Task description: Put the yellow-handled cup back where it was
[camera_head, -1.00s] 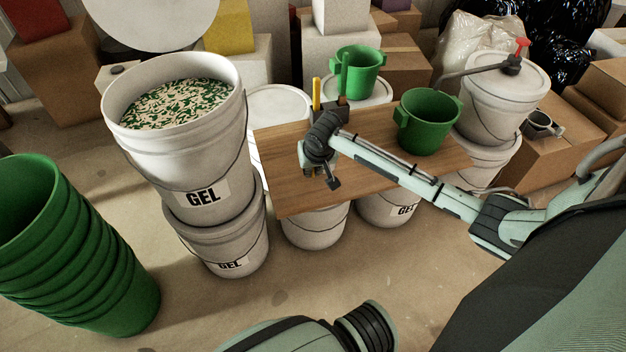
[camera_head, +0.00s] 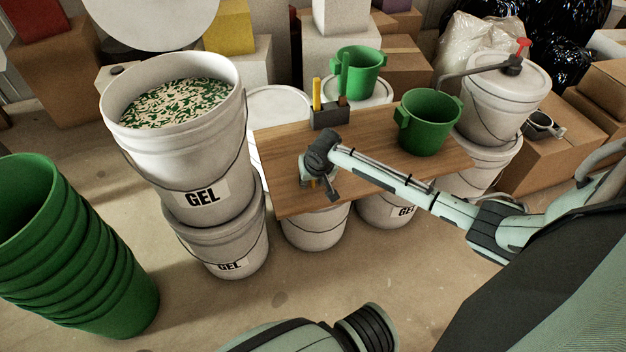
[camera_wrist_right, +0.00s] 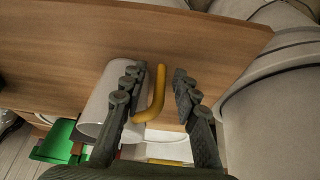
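The pale cup (camera_wrist_right: 101,103) with a yellow handle (camera_wrist_right: 157,95) lies over or tilts in the right wrist view, at the edge of the wooden board (camera_head: 285,200); I cannot tell its exact tilt. My right gripper (camera_wrist_right: 160,82) is open. Its fingers stand either side of the yellow handle, with a gap to the handle on the right; the left finger overlaps the cup's wall. In the head view the right gripper (camera_head: 320,182) is low over the board's left part, and the wrist hides most of the cup. My left gripper is not in view.
A dark holder (camera_head: 329,117) with a yellow stick stands at the board's back edge. A green two-handled pot (camera_head: 430,125) stands on the right of the board, another (camera_head: 358,72) behind. White GEL buckets (camera_head: 195,165) stand left; stacked green buckets (camera_head: 75,250) are at the far left.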

